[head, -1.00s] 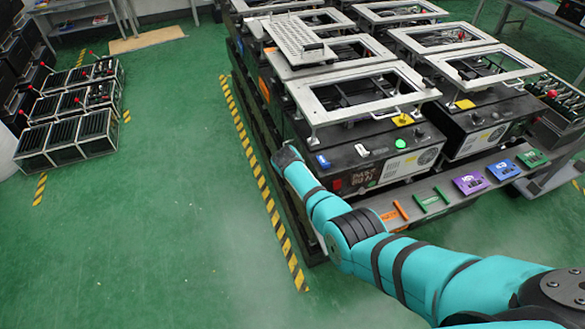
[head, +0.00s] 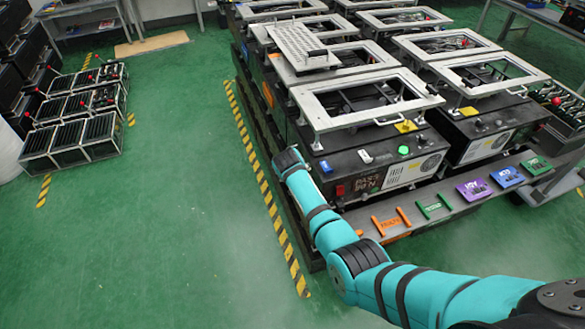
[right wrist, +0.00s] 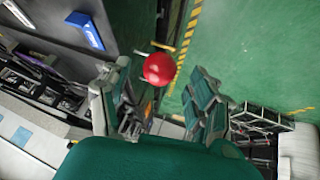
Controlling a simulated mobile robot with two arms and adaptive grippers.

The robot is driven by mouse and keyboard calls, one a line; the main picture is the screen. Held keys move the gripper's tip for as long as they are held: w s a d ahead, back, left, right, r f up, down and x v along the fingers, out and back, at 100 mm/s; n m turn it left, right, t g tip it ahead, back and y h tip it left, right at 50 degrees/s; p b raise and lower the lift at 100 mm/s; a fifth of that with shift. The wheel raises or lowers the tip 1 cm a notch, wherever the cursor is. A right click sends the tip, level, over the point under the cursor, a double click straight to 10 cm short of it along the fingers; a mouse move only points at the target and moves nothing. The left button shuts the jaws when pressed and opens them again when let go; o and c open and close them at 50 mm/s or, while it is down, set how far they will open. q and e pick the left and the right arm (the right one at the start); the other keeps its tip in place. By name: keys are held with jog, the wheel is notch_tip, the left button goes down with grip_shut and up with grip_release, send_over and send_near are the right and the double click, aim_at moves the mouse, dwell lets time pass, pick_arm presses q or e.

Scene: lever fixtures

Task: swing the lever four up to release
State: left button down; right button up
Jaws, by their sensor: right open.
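My right arm comes in from the lower right in the head view, with its far end (head: 289,160) beside the front left corner of the black unit; the fingers cannot be made out there. In the right wrist view my right gripper (right wrist: 160,88) is open, one finger on each side of the picture's middle. A red ball knob (right wrist: 158,68) shows in the gap between the fingers, with a pale stem near it. I cannot tell whether the fingers touch it. Which numbered lever it belongs to cannot be read. My left gripper is out of view.
Black units with grey frames (head: 365,95) fill the centre and right. A grey ledge (head: 455,207) with coloured labelled plates runs along their front. Boxes with red-knobbed levers (head: 75,105) stand at the far left. The green floor (head: 150,200) between is clear, edged by striped tape.

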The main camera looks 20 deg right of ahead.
jog(key=v, duration=0.8)
jog(key=shift+r, duration=0.2)
jog(key=shift+s+a, duration=0.1)
jog(key=s+f+n+g+y, duration=0.1)
jog(key=s+f+n+g, duration=0.1)
jog(key=s+f, duration=1.2)
jog(key=s+f+n+g+y, duration=0.1)
jog(key=s+f, duration=0.8)
jog(key=f, duration=0.9)
jog(key=s+d+f+g, duration=0.1)
jog(key=s+f, duration=0.3)
jog(key=s, duration=0.7)
jog(key=s+d+f+g, duration=0.1)
jog(key=s+f, duration=0.3)
jog(key=s, duration=0.7)
jog(key=s+d+f+y, duration=0.1)
jog(key=s+f, duration=0.3)
jog(key=s, duration=0.7)
jog(key=shift+s+d+n+g+b, duration=0.3)
jog(key=shift+d+g+b, duration=0.15)
jog(key=shift+d, duration=0.35)
jog(key=shift+w, duration=0.1)
